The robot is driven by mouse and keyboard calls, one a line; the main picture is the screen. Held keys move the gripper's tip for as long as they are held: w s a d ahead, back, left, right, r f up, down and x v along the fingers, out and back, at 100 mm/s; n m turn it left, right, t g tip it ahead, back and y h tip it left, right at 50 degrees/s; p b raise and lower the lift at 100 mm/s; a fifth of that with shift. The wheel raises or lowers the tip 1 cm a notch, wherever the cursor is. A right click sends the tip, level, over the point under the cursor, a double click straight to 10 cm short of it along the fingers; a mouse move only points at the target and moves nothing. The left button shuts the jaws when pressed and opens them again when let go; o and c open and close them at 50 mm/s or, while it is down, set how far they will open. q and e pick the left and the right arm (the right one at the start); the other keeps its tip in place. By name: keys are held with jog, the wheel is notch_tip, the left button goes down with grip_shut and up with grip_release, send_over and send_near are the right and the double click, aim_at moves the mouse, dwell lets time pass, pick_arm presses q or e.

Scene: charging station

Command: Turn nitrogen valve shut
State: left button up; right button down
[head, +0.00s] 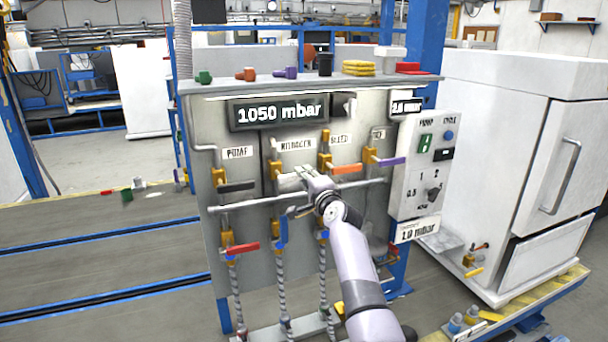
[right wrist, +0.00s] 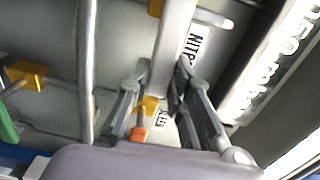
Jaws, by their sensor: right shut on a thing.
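The nitrogen valve has a yellow body (head: 275,171) on the grey panel, under the NITROGEN label (head: 296,144). Its pale lever (right wrist: 172,50) runs between my fingers in the right wrist view. In the head view the lever points right, roughly level, and my fingers hide much of it. My right gripper (head: 302,176) is shut on this lever, with one finger on either side. The label also shows, partly cut off, in the right wrist view (right wrist: 195,44). My left gripper is not in view.
The pump valve's black lever (head: 237,187) is to the left and the bleed valve's orange lever (head: 347,169) close to the right. A grey horizontal pipe (head: 240,203) runs just below. Red (head: 243,248) and blue (head: 283,233) levers sit lower. A display (head: 279,113) reads 1050 mbar.

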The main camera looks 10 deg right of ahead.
jog(key=shift+f+m, duration=0.3)
jog(key=shift+m, duration=0.1)
jog(key=c, duration=1.4)
grip_release()
jog(key=shift+c, duration=0.2)
jog(key=shift+r, duration=0.1)
jog(key=shift+s, duration=0.15)
jog(key=s+d, duration=0.1)
jog(key=s, duration=0.6)
jog(key=shift+d, duration=0.25)
